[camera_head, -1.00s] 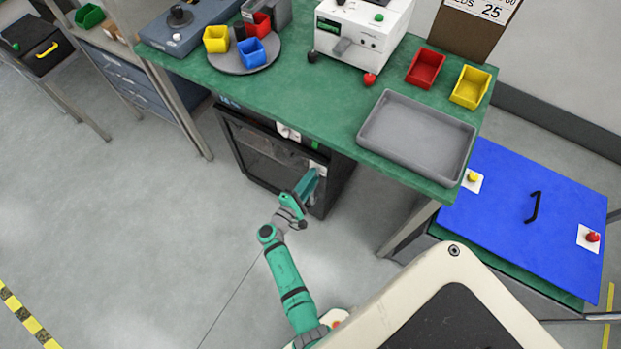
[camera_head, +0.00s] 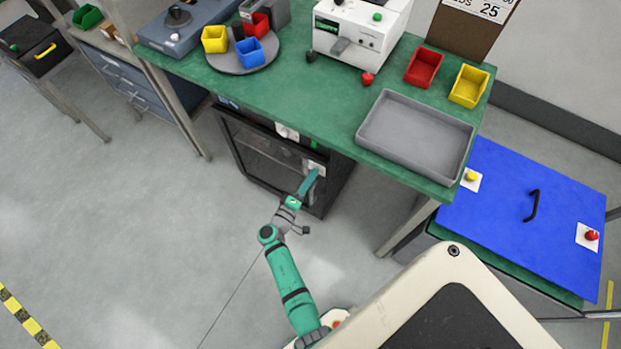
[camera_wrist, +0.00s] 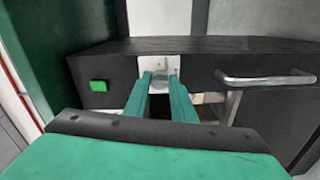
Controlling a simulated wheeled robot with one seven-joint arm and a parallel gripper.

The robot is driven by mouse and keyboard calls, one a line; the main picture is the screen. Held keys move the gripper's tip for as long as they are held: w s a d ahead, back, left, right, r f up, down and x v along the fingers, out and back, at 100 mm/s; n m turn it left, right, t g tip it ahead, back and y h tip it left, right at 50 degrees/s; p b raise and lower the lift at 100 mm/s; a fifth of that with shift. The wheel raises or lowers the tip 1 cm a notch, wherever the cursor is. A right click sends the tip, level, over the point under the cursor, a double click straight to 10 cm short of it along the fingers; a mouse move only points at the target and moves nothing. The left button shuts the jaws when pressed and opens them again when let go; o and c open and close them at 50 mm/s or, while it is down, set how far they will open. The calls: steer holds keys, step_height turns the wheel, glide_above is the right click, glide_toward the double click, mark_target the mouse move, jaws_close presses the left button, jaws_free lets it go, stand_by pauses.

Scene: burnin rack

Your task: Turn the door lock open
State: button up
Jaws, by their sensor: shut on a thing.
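The door lock is a round grey knob (camera_wrist: 160,82) on a small white plate (camera_wrist: 158,66) on the front of the black cabinet (camera_head: 262,160) under the bench. In the wrist view, my gripper (camera_wrist: 162,84) has its two green fingers on either side of the knob, shut on it. In the head view, my gripper (camera_head: 311,180) reaches the white plate at the cabinet's right front side and hides the knob. The cabinet door looks closed. The fingers partly cover the knob, so its exact angle cannot be told.
A metal bar handle (camera_wrist: 265,79) and a green button (camera_wrist: 98,86) flank the lock in the wrist view. The green bench (camera_head: 300,105) overhangs the cabinet, with a grey tray (camera_head: 418,137) above. Floor (camera_head: 150,230) left of my arm is clear.

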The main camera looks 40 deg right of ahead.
steer(key=shift+s, duration=0.1)
steer(key=o, duration=1.1)
steer(key=shift+c, duration=0.2)
steer(key=v, duration=1)
steer(key=shift+s+a, duration=0.15)
steer(key=shift+a, duration=0.2)
